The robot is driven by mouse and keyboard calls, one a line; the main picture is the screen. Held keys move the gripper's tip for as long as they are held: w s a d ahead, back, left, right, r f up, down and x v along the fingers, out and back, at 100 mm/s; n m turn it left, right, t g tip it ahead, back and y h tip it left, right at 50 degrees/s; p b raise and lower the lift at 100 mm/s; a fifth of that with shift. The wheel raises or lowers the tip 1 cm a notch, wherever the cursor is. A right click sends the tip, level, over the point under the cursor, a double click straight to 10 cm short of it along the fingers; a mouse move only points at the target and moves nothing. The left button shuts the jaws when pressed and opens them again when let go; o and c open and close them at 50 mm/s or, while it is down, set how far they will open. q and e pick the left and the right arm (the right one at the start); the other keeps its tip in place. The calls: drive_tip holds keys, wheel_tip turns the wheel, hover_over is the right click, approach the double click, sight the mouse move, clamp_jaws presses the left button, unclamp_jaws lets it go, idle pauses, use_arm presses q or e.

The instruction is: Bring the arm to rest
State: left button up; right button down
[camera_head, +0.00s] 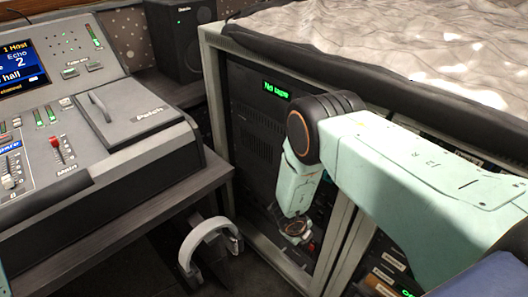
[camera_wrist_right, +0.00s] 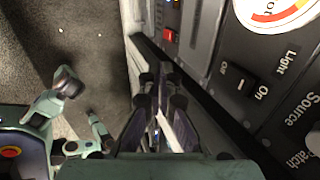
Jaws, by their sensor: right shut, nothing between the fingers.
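My right arm (camera_head: 400,160) comes in from the right in the head view, bends at a dark elbow joint and hangs down in front of the equipment rack (camera_head: 215,75). Its wrist (camera_head: 297,228) is low by the rack front; the fingers cannot be made out there. In the right wrist view my right gripper (camera_wrist_right: 163,75) is shut and empty, its dark fingers together close to the rack's edge. I cannot tell whether it touches the rack. My left gripper is not in view.
A speaker (camera_head: 180,40) stands behind. A panel with a Light switch (camera_wrist_right: 240,85) is close on the right; carpet (camera_wrist_right: 90,35) is left.

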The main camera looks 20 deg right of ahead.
drive_tip(key=shift+d, duration=0.1)
drive_tip(key=s+r+n, duration=0.1)
drive_tip(key=s+n, duration=1.3)
drive_tip(key=n, duration=0.5)
drive_tip(key=s+a+r+n+g+y, duration=0.1)
drive_tip(key=s+a+r+n+y, duration=0.1)
drive_tip(key=s+a+r+n, duration=0.2)
drive_tip(key=s+a+r+n+y, duration=0.2)
drive_tip(key=s+r+n, duration=0.3)
drive_tip(key=s+n, duration=0.3)
drive_tip(key=s+a, duration=0.1)
drive_tip(key=s, duration=0.2)
drive_tip(key=shift+a+r+g, duration=0.25)
drive_tip(key=shift+a+g, duration=0.15)
